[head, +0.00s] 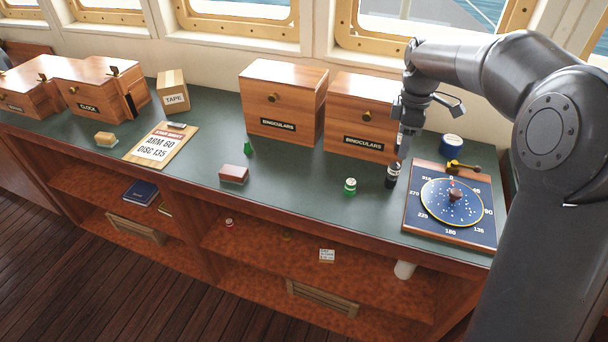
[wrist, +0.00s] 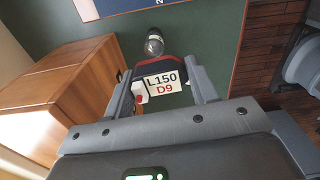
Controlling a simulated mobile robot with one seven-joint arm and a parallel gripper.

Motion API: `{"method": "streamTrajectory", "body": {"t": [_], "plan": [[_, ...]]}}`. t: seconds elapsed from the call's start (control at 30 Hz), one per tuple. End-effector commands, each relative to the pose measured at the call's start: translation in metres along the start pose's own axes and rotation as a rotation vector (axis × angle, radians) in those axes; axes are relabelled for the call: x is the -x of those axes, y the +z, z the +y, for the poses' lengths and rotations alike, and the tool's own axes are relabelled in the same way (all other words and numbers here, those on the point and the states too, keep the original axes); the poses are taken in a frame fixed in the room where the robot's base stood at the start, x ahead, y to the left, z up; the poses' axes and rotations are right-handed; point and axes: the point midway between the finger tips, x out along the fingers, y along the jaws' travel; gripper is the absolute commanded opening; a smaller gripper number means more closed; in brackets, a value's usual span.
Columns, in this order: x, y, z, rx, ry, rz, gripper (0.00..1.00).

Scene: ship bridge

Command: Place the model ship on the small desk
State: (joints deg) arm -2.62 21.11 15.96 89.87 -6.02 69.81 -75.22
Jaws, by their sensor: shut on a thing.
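My gripper (head: 402,142) is at the right part of the long green-topped counter (head: 300,185), in front of the right binoculars box. In the wrist view its two fingers are shut on a small dark-and-red thing with a white block and a label reading "L150 D9" (wrist: 163,83). It looks like the model ship. In the head view the held thing is mostly hidden and too small to make out. A small dark bottle (head: 392,178) is just below the gripper; it also shows beyond the held thing in the wrist view (wrist: 154,42). I recognise no separate small desk.
A dial board (head: 412,228) lies to the right, with a blue-lidded jar (head: 452,144) behind it. A green-capped item (head: 350,187) stands left of the bottle. Two binoculars boxes (head: 282,100) (head: 362,118) stand behind. The counter's front middle is mostly clear.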

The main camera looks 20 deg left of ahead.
Motion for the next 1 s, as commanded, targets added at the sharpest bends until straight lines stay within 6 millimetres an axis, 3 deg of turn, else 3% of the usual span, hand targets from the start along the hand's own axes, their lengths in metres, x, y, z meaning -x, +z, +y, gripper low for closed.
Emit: {"method": "streamTrajectory", "body": {"t": [0.6,0.8,1.0], "plan": [[-0.024,-0.106,-0.005,1.125,-0.002,0.0,0.31],[-0.027,-0.124,-0.008,1.324,0.0,-0.001,0.31],[-0.028,-0.128,-0.009,1.379,0.0,-0.001,0.31]]}}
